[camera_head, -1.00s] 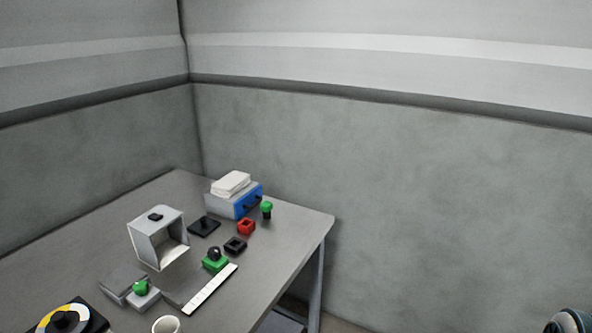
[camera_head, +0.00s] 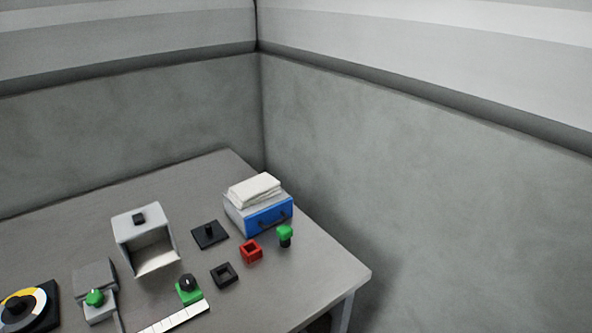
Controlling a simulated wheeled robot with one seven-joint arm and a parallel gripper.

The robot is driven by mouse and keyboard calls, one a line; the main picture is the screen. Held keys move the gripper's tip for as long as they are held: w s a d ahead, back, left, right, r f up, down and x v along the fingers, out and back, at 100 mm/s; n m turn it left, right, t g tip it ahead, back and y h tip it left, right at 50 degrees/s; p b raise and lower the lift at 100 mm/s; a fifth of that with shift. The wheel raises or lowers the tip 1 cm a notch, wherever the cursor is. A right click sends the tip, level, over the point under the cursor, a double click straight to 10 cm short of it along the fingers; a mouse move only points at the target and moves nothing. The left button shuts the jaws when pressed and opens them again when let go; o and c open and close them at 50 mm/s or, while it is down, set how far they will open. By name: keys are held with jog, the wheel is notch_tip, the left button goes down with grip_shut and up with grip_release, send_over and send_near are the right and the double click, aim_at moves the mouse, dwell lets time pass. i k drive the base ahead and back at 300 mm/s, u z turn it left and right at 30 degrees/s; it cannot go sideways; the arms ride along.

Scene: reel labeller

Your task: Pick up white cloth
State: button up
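The white cloth (camera_head: 254,189) lies folded on top of a grey box with a blue drawer front (camera_head: 270,216). The box stands near the back right corner of the table, close to the wall. The cloth looks flat and stacked in layers. My gripper is not in view, and nothing touches the cloth.
On the table (camera_head: 310,266) stand a red square holder (camera_head: 251,251), a green-topped knob (camera_head: 285,235), a black square holder (camera_head: 224,275), a black plate with a peg (camera_head: 209,235), an open grey housing (camera_head: 143,240), a white strip (camera_head: 175,318) and a yellow-white reel (camera_head: 25,306).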

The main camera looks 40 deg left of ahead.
aim_at(245, 194)
jog(key=u, duration=0.7)
jog(key=i, duration=0.95)
jog(key=u, duration=1.4)
jog(key=i, duration=0.4)
jog(key=u, duration=0.2)
